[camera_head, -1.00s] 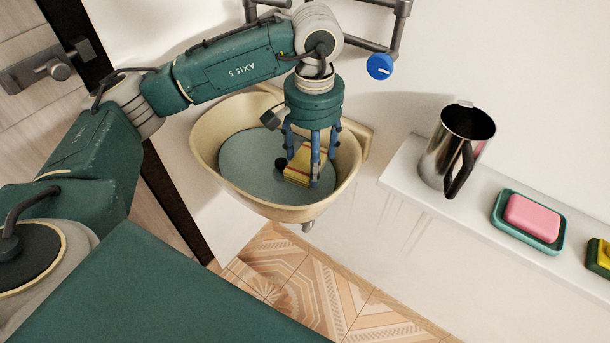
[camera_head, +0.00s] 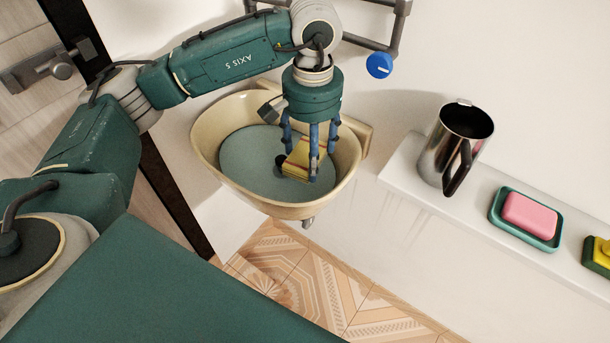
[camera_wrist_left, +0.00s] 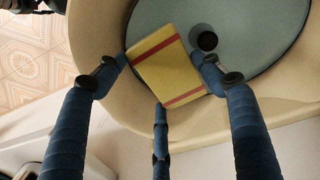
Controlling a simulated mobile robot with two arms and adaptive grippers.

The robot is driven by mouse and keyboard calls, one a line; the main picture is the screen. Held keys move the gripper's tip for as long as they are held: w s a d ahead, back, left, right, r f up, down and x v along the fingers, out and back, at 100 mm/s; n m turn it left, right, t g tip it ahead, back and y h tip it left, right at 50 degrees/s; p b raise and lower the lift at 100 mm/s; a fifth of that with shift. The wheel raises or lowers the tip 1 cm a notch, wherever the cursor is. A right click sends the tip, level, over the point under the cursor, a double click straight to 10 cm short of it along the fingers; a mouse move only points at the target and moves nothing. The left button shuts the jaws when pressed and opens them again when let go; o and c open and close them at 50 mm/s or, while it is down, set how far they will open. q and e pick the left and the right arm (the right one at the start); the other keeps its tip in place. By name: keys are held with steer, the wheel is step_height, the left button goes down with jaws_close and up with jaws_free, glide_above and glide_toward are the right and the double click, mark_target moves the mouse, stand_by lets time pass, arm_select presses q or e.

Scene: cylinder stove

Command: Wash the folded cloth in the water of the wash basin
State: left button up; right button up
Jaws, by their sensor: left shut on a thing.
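The folded cloth (camera_head: 299,160) is yellow with red stripes. My left gripper (camera_head: 307,168) is shut on it, with the blue fingers pointing down inside the wash basin (camera_head: 204,137). In the left wrist view the cloth (camera_wrist_left: 168,62) sits between the fingers of the gripper (camera_wrist_left: 165,80). The basin is cream coloured, and its rim shows in the wrist view (camera_wrist_left: 88,40). Blue-grey water (camera_head: 247,160) fills it. The cloth is at or just above the water; I cannot tell whether it touches. My right gripper is not in view.
A round dark thing (camera_wrist_left: 207,41) shows beside the cloth. A white shelf (camera_head: 403,172) right of the basin bears a metal pitcher (camera_head: 448,146), a pink soap (camera_head: 529,212) in a teal dish and a green-yellow item (camera_head: 601,253). A pipe with a blue knob (camera_head: 379,65) is above.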

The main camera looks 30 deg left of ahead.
arm_select(q)
steer(key=shift+r+p, duration=1.3)
steer(key=shift+r, duration=1)
steer(key=shift+r+p, duration=1.2)
steer(key=shift+r, duration=1.05)
